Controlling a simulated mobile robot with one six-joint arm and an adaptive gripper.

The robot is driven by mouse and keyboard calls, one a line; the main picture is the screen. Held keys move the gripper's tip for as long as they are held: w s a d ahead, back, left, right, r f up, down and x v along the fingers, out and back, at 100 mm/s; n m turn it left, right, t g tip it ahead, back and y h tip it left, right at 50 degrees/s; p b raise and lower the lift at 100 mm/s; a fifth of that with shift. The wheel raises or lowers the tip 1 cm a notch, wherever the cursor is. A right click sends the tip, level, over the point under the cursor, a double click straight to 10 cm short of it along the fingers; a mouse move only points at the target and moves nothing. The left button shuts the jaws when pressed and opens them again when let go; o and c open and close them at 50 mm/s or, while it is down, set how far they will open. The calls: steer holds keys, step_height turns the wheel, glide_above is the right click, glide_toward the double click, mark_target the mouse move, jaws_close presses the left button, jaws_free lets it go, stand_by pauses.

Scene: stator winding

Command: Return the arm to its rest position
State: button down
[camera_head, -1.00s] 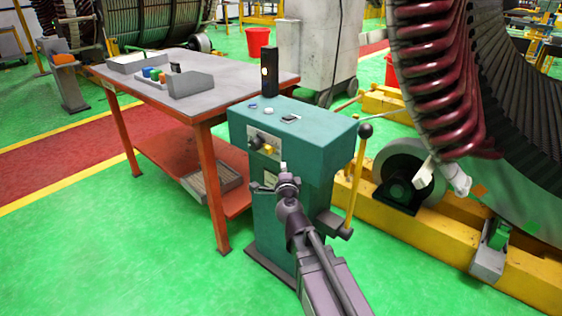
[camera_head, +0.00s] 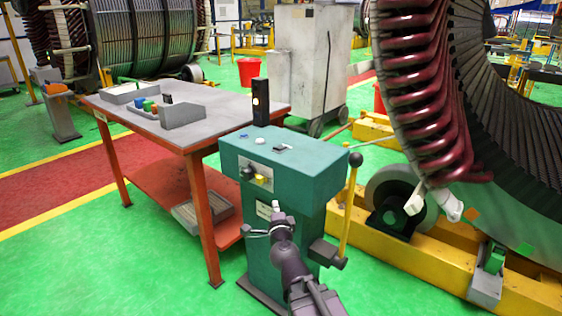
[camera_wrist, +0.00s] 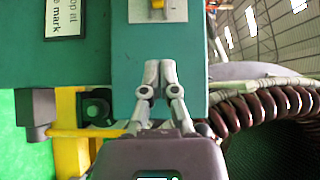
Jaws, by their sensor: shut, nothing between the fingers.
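My gripper (camera_head: 276,207) is in front of the teal cabinet (camera_head: 275,164), at the near end of it, with my arm reaching up from the bottom of the head view. In the wrist view the two grey fingers of my gripper (camera_wrist: 159,68) are close together, with nothing held between them. The front of the teal cabinet (camera_wrist: 230,72) fills the middle of the wrist view behind the fingers. I cannot tell the exact gap between the fingertips and the cabinet.
An orange-legged table (camera_head: 226,102) stands left of the cabinet. A yellow lever (camera_head: 348,215) rises at the cabinet's right side. The large stator (camera_head: 520,110) with red coils stands at right on a yellow frame (camera_head: 430,255). Green floor (camera_head: 120,260) is open at lower left.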

steer(key=s+d+f+n+g+y, duration=0.2)
steer(key=s+f+n+g, duration=0.1)
steer(key=f+n+g, duration=0.4)
steer(key=s+d+f+n+g+y, duration=0.1)
steer(key=s+d+f+n+g, duration=0.25)
steer(key=f+n, duration=0.35)
steer(key=s+d+f+n+g+h, duration=0.1)
steer(key=s+d+f+g+h, duration=0.15)
steer(key=s+d+g, duration=0.35)
steer(key=s+d+f+n+g+h, duration=0.1)
steer(key=s+d+h, duration=0.2)
steer(key=d, duration=0.5)
step_height(320, 180, up, 31)
steer(key=p, duration=3.2)
steer(key=shift+d+f, duration=0.15)
steer(key=shift+d, duration=0.05)
